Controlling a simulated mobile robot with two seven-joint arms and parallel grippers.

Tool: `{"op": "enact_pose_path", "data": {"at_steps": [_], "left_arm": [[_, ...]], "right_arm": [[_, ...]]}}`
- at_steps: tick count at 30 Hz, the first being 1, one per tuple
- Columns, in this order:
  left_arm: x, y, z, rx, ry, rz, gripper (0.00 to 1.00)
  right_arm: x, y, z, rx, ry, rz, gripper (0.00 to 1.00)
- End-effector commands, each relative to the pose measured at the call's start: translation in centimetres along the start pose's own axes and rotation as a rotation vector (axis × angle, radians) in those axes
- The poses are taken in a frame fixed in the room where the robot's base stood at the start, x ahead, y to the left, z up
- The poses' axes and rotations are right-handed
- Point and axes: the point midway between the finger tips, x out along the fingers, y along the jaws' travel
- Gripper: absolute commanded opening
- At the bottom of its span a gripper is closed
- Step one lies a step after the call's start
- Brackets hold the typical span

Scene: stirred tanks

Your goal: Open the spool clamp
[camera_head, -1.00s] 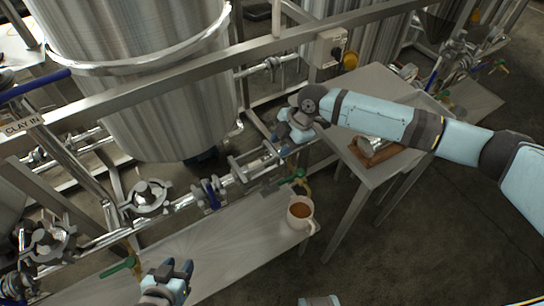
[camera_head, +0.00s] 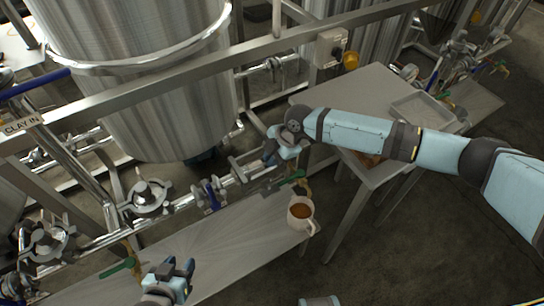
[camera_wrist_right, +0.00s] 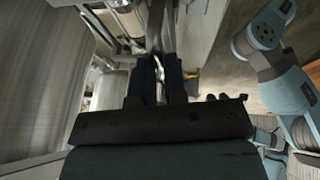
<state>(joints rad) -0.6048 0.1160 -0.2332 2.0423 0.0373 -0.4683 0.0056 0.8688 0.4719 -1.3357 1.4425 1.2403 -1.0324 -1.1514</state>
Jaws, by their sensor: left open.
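A silver pipe assembly with clamp fittings (camera_head: 240,170) runs along the bench below the big tank; which fitting is the spool clamp is unclear. My right gripper (camera_head: 271,154) is at this pipe's right end, and its wrist hides part of the fittings. In the right wrist view, the two dark fingers (camera_wrist_right: 160,85) are a small gap apart with a thin bright metal part between them; I cannot tell whether they grip it. My left gripper (camera_head: 180,268) is open and empty over the bench's front, away from the pipe.
A mug of brown liquid (camera_head: 301,214) stands on the bench (camera_head: 235,235) by a green-handled valve (camera_head: 291,178). A steel rail (camera_head: 190,75) crosses in front of the tank (camera_head: 150,90). A side table (camera_head: 372,85) holds a shallow tray (camera_head: 424,110) under my right arm.

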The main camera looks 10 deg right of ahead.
Motion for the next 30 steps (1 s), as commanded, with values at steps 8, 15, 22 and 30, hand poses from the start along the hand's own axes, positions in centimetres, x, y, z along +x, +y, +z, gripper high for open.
{"op": "enact_pose_path", "data": {"at_steps": [8,15,22,30], "left_arm": [[-0.2,-0.4,0.0,0.015,-0.002,0.000,0.43],[-0.4,-0.3,-0.4,0.018,0.004,-0.001,0.43],[-0.4,-0.1,-0.4,0.013,0.006,-0.001,0.43],[0.0,0.1,0.2,0.001,-0.002,0.000,0.43]], "right_arm": [[-0.2,0.3,-0.1,0.006,0.000,-0.014,0.00],[-1.1,1.6,-0.6,0.046,0.001,-0.109,0.00],[-2.0,3.6,-0.9,0.098,0.003,-0.231,0.00],[-2.6,6.1,-1.1,0.097,0.002,-0.227,0.00]]}}
